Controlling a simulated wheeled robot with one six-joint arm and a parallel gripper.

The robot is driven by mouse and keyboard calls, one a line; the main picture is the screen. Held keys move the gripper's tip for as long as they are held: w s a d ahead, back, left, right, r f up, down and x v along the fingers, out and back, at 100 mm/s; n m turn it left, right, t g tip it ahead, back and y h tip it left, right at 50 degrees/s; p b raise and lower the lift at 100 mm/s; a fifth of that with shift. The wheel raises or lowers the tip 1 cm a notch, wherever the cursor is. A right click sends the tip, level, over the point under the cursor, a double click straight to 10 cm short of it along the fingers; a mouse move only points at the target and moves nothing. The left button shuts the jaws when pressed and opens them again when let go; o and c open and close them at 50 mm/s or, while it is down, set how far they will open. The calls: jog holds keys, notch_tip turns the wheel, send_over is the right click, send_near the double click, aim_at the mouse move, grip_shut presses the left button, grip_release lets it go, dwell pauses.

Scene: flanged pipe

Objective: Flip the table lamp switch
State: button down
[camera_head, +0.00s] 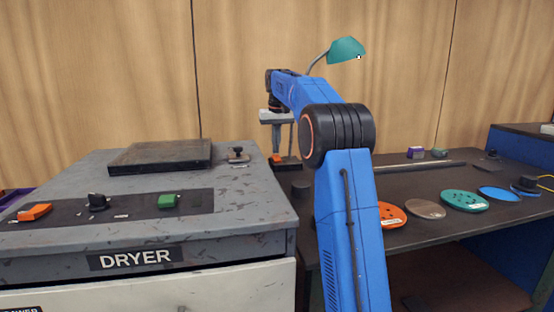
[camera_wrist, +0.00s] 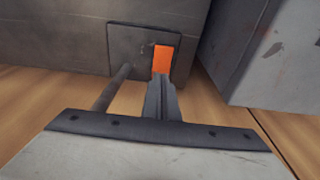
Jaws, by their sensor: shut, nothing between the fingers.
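The table lamp has a green shade (camera_head: 346,49) on a thin bent stem, behind my arm in the head view. Its dark square base (camera_wrist: 128,42) carries an orange switch (camera_wrist: 163,60); the switch also shows in the head view (camera_head: 276,158). The lamp's pole (camera_wrist: 114,86) rises to the left of the switch in the wrist view. My gripper (camera_wrist: 160,79) is shut and empty, with its fingertips right at the near end of the switch. In the head view my gripper (camera_head: 277,151) points down at the base. I cannot tell whether the tips touch the switch.
The grey dryer (camera_head: 255,190) stands left of the lamp, close to my gripper. The dark table (camera_head: 440,232) extends right, holding several coloured discs, including a teal one (camera_head: 464,201), and a long thin rod (camera_head: 405,166). A wooden wall (camera_head: 400,80) stands behind.

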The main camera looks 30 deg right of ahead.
aim_at(276, 156)
jog(key=shift+f, duration=0.65)
dwell(0.4)
notch_tip(276, 156, up, 7)
dwell(1.1)
dwell(0.4)
